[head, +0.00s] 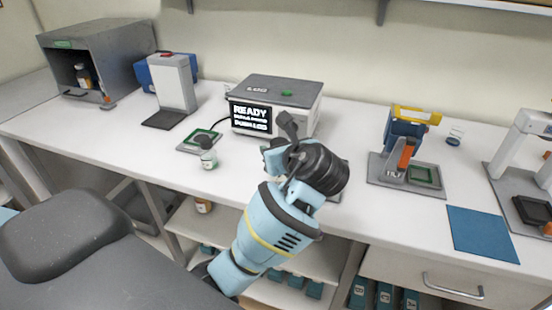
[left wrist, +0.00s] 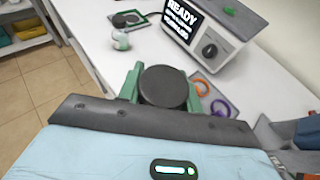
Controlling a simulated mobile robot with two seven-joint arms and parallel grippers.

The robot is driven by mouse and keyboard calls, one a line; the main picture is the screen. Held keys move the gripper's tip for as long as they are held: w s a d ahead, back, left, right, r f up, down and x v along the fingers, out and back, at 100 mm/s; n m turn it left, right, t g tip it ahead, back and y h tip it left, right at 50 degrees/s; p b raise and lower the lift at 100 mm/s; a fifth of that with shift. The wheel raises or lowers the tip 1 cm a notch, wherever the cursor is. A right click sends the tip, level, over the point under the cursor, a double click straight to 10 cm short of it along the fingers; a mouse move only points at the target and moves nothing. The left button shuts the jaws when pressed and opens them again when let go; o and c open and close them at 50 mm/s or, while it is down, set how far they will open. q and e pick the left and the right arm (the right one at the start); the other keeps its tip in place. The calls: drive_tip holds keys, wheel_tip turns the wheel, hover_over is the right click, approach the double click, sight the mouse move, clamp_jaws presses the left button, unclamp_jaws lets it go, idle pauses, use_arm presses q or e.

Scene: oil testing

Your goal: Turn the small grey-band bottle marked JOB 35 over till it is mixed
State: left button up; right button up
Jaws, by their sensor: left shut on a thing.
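My left gripper (head: 274,154) is over the bench in front of the grey display unit. In the left wrist view its green fingers (left wrist: 166,88) are shut on the sides of a thing with a round black top (left wrist: 163,86), probably a capped bottle. Its band and label are hidden, so I cannot read a job number. In the head view my own wrist hides most of it. My right gripper is not in view.
The display unit (head: 294,98) reads READY. A flat pad with a green edge (head: 188,145) lies behind the standing bottle. A blue-and-yellow device (head: 404,132) and a blue mat (head: 482,234) are to the right. A grey cabinet (head: 110,55) holding a bottle stands far left.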

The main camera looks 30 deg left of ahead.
use_arm(q)
drive_tip(key=shift+r, duration=1.8)
drive_tip(key=m+g+y, duration=0.1)
drive_tip(key=m, duration=0.1)
drive_tip(key=shift+m+g, duration=0.3)
drive_tip(key=shift+m, duration=0.1)
drive_tip(key=shift+m+g+y, duration=0.3)
drive_tip(key=shift+m+y, duration=0.3)
drive_tip(key=shift+m, duration=0.3)
drive_tip(key=n+t+h, duration=0.2)
drive_tip(key=n, duration=0.2)
drive_tip(key=shift+n, duration=0.3)
